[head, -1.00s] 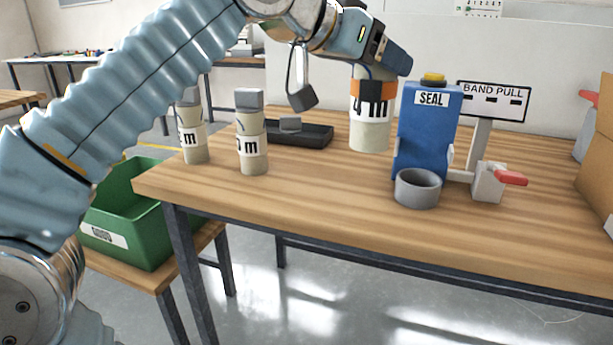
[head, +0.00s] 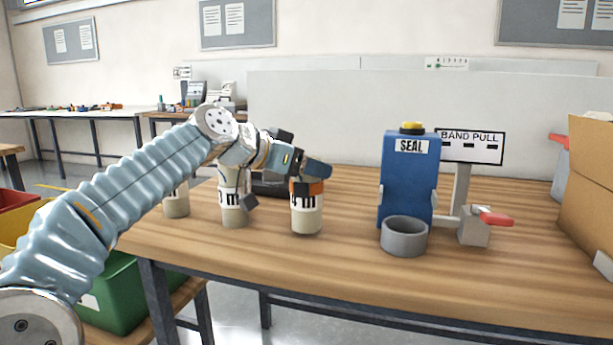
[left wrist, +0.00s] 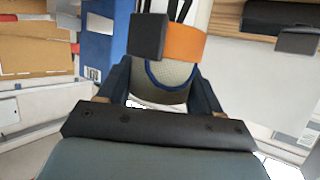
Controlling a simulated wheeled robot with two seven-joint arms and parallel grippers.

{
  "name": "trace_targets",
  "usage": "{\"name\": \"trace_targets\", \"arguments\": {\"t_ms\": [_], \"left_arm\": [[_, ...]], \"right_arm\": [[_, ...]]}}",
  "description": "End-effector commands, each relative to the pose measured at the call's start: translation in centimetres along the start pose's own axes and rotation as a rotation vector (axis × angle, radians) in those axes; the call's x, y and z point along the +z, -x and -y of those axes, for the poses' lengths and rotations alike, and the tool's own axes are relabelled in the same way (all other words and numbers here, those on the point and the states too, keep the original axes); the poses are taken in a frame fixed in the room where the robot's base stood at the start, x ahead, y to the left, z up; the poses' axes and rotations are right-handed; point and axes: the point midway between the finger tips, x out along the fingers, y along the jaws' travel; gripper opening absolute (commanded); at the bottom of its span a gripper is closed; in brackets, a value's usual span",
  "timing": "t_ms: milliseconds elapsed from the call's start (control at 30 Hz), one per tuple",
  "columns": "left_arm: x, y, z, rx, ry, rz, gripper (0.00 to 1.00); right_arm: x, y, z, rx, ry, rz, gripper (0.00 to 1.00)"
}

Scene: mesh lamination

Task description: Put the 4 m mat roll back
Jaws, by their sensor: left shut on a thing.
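The 4 m mat roll (head: 307,217) is a pale upright cylinder with an orange band and a partly covered black label. My left gripper (head: 312,172) is shut on its upper end from above. I cannot tell whether its base touches the table. In the left wrist view, the roll (left wrist: 172,78) shows its pale end, a blue ring and the orange band between the fingers (left wrist: 160,90). Two similar pale rolls stand to its left: a nearer one (head: 235,215), partly behind my arm, and a farther one (head: 177,206), mostly hidden. My right gripper is out of view.
The wooden table (head: 340,275) is clear in front of the roll. To the right stand a blue SEAL unit (head: 405,185), a grey ring cup (head: 404,238), a BAND PULL sign (head: 470,147) and a cardboard box (head: 590,190). A black tray (head: 268,187) lies behind my gripper.

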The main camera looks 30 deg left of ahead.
Motion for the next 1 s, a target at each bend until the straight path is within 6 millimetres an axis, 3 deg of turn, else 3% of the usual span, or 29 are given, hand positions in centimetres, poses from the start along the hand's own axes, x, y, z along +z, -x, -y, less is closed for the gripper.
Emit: {"name": "trace_targets", "arguments": {"t_ms": [100,467,500,667,1000], "left_arm": [[1.07,-0.37,-0.01,0.000,0.001,-0.003,0.01],[1.46,-0.57,-0.02,-0.001,0.000,-0.003,0.01],[1.41,-0.55,-0.02,-0.001,0.000,-0.002,0.68],[1.35,-0.53,-0.03,-0.001,0.000,-0.002,0.90],[0.81,-0.30,-0.03,-0.001,0.000,-0.002,0.90]], "right_arm": [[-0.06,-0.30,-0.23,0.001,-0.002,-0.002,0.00],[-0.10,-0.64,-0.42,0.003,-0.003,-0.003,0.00],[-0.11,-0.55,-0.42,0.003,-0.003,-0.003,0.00],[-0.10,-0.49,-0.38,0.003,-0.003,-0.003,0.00],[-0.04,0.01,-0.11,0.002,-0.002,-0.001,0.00]]}}
